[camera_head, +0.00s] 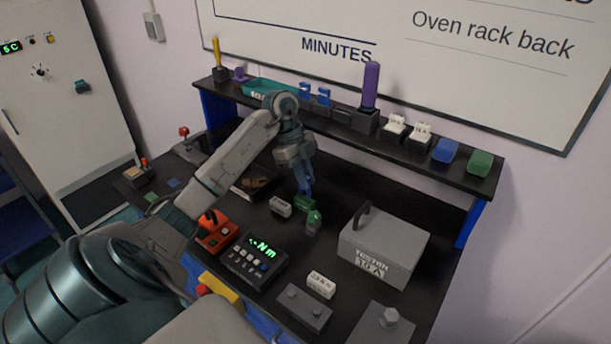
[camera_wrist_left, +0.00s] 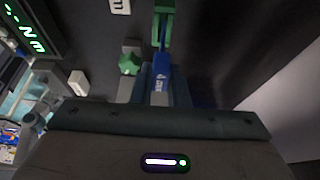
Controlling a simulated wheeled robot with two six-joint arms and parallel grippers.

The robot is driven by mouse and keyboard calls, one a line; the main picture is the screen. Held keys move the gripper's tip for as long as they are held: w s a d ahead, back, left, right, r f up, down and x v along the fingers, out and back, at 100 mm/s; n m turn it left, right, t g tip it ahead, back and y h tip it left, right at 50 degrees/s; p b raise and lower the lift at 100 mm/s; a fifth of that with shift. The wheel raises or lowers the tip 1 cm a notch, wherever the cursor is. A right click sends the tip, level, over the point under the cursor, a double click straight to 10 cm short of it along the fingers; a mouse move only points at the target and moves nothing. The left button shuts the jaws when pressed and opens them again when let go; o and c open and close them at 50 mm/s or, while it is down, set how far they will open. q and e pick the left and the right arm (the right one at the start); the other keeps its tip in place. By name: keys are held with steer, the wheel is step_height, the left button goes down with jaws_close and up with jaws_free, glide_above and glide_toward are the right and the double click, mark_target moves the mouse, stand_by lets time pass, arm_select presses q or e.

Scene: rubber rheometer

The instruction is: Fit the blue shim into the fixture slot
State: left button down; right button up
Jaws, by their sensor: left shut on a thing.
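My left gripper (camera_head: 304,184) is shut on the blue shim (camera_wrist_left: 161,72), which shows between its fingers in the left wrist view. In the head view the gripper points down over the dark bench, just behind a green fixture part (camera_head: 305,203). That green part also shows in the left wrist view (camera_wrist_left: 158,36), at the far end of the shim. The shim's tip lines up with it and overlaps it there; I cannot tell whether it is inside the slot. A green knob (camera_wrist_left: 130,64) sits beside the shim. My right gripper is not in view.
A grey tester box (camera_head: 383,247) stands to the right of the fixture. A black meter with a green display (camera_head: 254,258) and a red-orange switch box (camera_head: 215,231) are at the front left. A small white-topped block (camera_head: 280,206) lies close by. A raised shelf (camera_head: 440,172) runs behind.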

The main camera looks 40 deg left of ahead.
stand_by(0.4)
arm_select(q)
steer(key=shift+p, duration=0.3)
stand_by(0.6)
stand_by(0.5)
steer(key=shift+f, duration=0.35)
steer(key=shift+f+b, duration=1.05)
steer(key=shift+f, duration=0.65)
steer(key=c, duration=1.3)
jaws_free()
steer(key=shift+r, duration=0.1)
